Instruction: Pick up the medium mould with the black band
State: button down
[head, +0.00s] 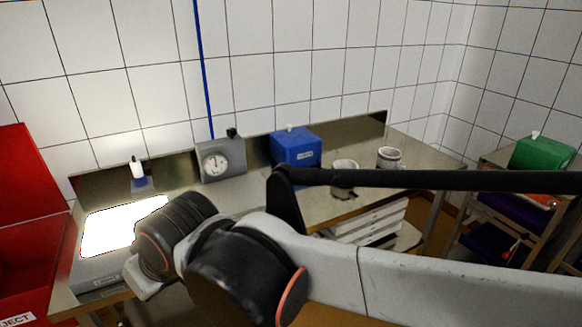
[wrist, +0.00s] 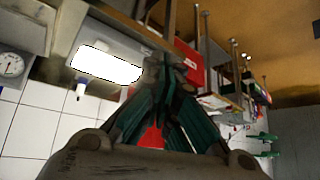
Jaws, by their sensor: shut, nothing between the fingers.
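Two pale cup-shaped moulds stand on the metal bench in the head view. The nearer mould (head: 344,164) is partly covered by my black arm link, with a dark patch near its foot. The farther mould (head: 390,158) stands to its right and behind, close to the back splash. I cannot tell which one has a black band or which is medium. My gripper (wrist: 168,66) shows in the wrist view, with its dark green fingers shut and empty. No mould shows near it in that view. I cannot make out its fingertips in the head view.
The bench (head: 250,193) also bears a bright light panel (head: 112,231), a dial gauge (head: 219,161) and a blue box (head: 296,147). A red bin (head: 22,250) stands at left. A green box (head: 541,152) sits on a rack at right. My arm crosses in front of the bench.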

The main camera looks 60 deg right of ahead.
aim_at(340, 164)
jog(key=z, duration=2.3)
